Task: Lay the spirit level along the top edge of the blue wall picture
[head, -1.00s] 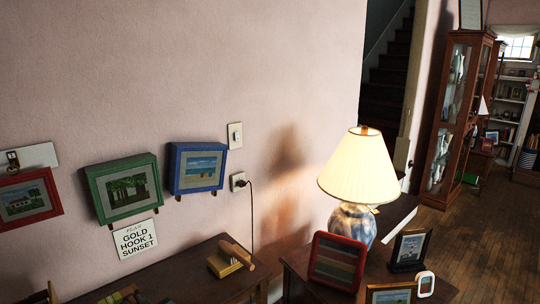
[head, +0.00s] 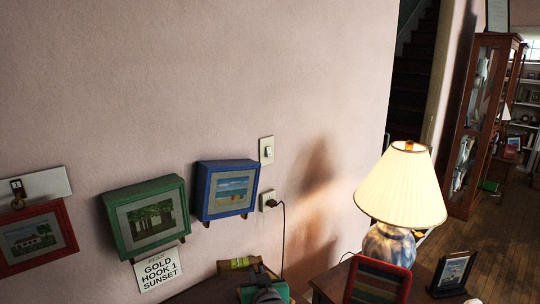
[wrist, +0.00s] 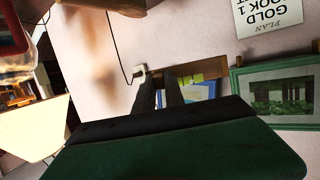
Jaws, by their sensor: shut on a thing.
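The blue wall picture (head: 227,188) is a deep blue frame around a beach scene, hanging on the pink wall right of the green picture. The spirit level (head: 238,263), a short wooden bar with a yellow-green vial, is below it at the bottom of the head view. My gripper (head: 260,270) is shut on the level, which is clear of the blue picture's top edge. In the wrist view, the level (wrist: 212,70) crosses in front of the blue picture (wrist: 206,92), hiding much of it. The dark fingertips (wrist: 170,88) reach the level.
The green picture (head: 148,218) and red picture (head: 35,238) hang to the left, with a sign (head: 158,270) below. A switch (head: 266,150) and a corded outlet (head: 270,201) are right of the blue picture. A lit lamp (head: 403,190) stands farther right. Wall above is clear.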

